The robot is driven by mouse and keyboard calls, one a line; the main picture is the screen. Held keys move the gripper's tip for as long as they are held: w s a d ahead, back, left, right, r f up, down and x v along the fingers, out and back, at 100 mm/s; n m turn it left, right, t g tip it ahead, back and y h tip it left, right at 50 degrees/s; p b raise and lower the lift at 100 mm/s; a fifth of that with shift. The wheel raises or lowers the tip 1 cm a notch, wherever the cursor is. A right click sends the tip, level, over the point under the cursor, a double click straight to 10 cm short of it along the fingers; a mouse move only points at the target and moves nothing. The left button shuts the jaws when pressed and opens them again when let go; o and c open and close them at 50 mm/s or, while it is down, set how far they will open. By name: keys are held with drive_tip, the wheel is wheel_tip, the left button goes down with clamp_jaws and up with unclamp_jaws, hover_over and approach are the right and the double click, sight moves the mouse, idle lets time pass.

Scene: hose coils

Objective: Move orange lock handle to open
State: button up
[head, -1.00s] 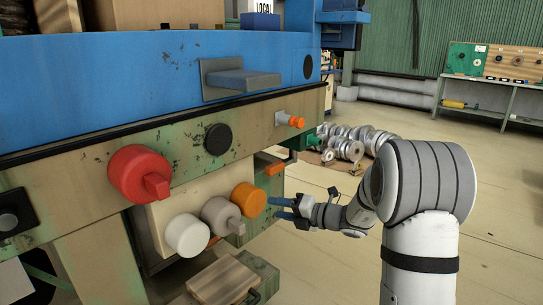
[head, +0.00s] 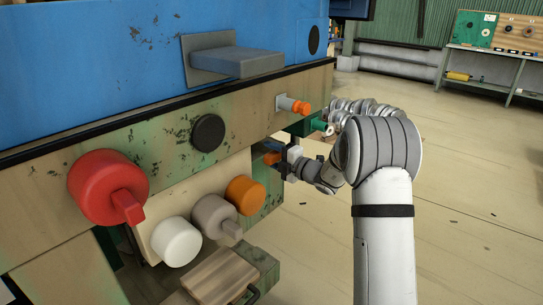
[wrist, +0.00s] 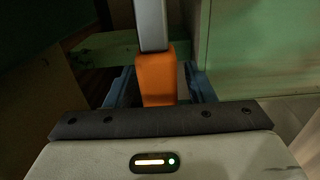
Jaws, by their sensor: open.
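An orange handle (head: 272,158) shows at the right end of the machine, below the beam. In the wrist view the orange handle (wrist: 156,78) is on the end of a grey bar (wrist: 151,25). My gripper (head: 281,166) is at this handle, partly hidden by my own wrist in the head view. In the wrist view its blue fingers (wrist: 158,88) stand open, one on each side of the orange part. Small gaps seem to show beside it; contact is hard to tell.
An orange-tipped lever (head: 300,107) sticks out of the beam above. A red knob (head: 105,185), a white knob (head: 176,241), a grey knob (head: 214,216) and an orange knob (head: 245,195) are to the left. Metal reels (head: 365,108) lie behind my arm.

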drive_tip(key=shift+w+a, duration=0.2)
drive_tip(key=shift+w, duration=0.1)
drive_tip(key=shift+c, duration=0.6)
drive_tip(key=shift+s, duration=0.1)
clamp_jaws()
